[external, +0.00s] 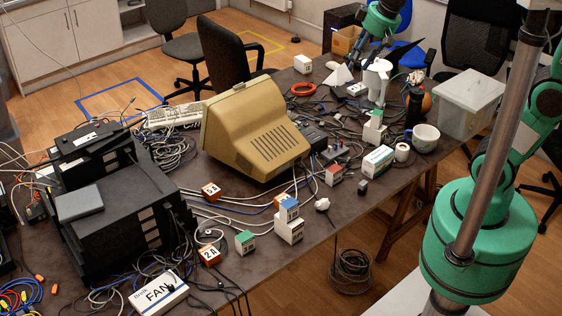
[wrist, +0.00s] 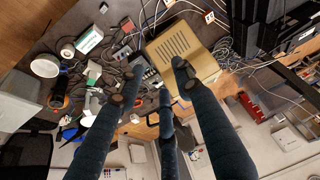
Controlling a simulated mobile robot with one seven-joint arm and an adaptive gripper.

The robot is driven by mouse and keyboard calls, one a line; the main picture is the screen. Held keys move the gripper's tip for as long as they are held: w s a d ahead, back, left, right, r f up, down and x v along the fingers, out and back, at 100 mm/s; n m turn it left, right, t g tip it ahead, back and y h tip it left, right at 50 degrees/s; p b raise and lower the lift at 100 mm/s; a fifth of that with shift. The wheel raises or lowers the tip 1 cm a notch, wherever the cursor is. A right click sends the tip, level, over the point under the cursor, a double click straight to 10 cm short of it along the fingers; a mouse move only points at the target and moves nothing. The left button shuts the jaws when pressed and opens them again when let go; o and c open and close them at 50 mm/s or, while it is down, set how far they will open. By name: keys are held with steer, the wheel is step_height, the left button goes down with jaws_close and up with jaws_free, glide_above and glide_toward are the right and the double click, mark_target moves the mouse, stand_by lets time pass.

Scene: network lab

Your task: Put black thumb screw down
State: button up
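My gripper (external: 371,48) shows at the top of the external view, over the far side of the cluttered table (external: 325,235). In the wrist view its long dark fingers (wrist: 157,76) are spread, with a clear gap between the tips. I see nothing held between them. I cannot make out a black thumb screw for certain in either view. A small dark block (external: 362,186) lies near the table's front edge, but I cannot tell what it is.
A beige monitor (external: 255,130) stands mid-table, with black equipment cases (external: 125,205) to its left. Cables and small labelled boxes (external: 289,228) crowd the surface. A mug (external: 425,139) and a clear bin (external: 468,105) stand right. Chairs (external: 232,65) stand behind. Little tabletop is free.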

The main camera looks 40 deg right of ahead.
steer(key=s+d+f+m, duration=0.1)
steer(key=s+d, duration=0.5)
steer(key=s, duration=0.2)
steer(key=s+d+f+m+t+h, duration=0.1)
steer(key=s+d+f, duration=0.1)
steer(key=s+d, duration=0.4)
steer(key=shift+s+f, duration=0.25)
steer(key=shift+s, duration=0.85)
step_height(320, 180, down, 2)
steer(key=shift+f+b, duration=0.1)
steer(key=shift+b, duration=1)
steer(key=shift+o, duration=0.4)
steer(key=shift+w+a, duration=0.1)
steer(key=shift+a, duration=0.05)
